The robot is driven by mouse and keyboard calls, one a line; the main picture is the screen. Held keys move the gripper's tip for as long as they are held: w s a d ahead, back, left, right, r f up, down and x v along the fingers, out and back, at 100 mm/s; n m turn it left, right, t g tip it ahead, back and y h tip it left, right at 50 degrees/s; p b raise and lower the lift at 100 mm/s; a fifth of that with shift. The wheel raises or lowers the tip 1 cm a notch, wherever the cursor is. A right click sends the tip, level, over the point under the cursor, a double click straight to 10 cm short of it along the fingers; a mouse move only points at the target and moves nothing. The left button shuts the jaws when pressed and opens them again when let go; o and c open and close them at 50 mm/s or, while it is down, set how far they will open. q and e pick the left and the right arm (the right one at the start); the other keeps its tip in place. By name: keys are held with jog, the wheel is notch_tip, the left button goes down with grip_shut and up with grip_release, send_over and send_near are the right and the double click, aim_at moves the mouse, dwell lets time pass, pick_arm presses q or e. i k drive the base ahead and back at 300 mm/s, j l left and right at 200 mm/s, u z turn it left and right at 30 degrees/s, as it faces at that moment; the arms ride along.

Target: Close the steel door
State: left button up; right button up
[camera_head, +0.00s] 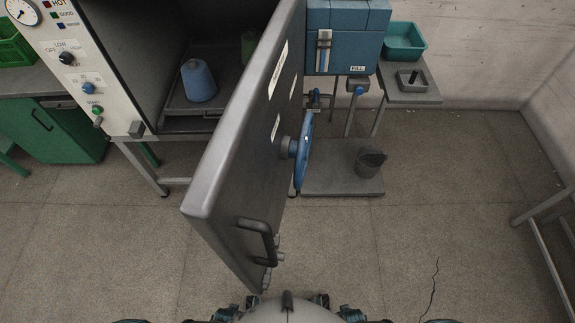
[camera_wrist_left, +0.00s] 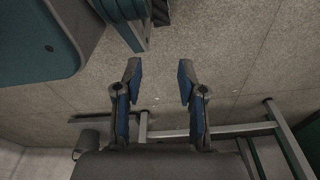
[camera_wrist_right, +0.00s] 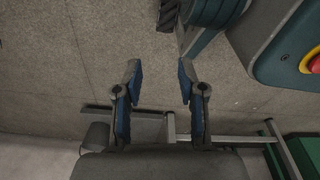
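The steel door (camera_head: 240,160) stands swung wide open in the head view, its edge toward me. It has a dark bar handle (camera_head: 262,238) low on its right face and a blue handwheel (camera_head: 304,150) higher up. The open chamber (camera_head: 200,60) to its left holds a blue cone (camera_head: 198,80) on a tray. My left gripper (camera_wrist_left: 158,75) is open and empty in the left wrist view, over bare floor. My right gripper (camera_wrist_right: 158,75) is open and empty in the right wrist view, also over floor. Neither gripper touches the door, and the head view does not show their fingers.
A control panel (camera_head: 85,70) is left of the chamber. A blue box (camera_head: 346,40), a teal bin (camera_head: 404,42) on a side table and a dark bucket (camera_head: 369,162) on a low plate stand right of the door. A metal frame (camera_head: 548,250) is at far right. Floor between is clear.

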aim_at(235, 199)
jog(key=k+j, duration=0.1)
jog(key=k, duration=0.4)
jog(key=k+j, duration=0.1)
jog(key=k, duration=0.4)
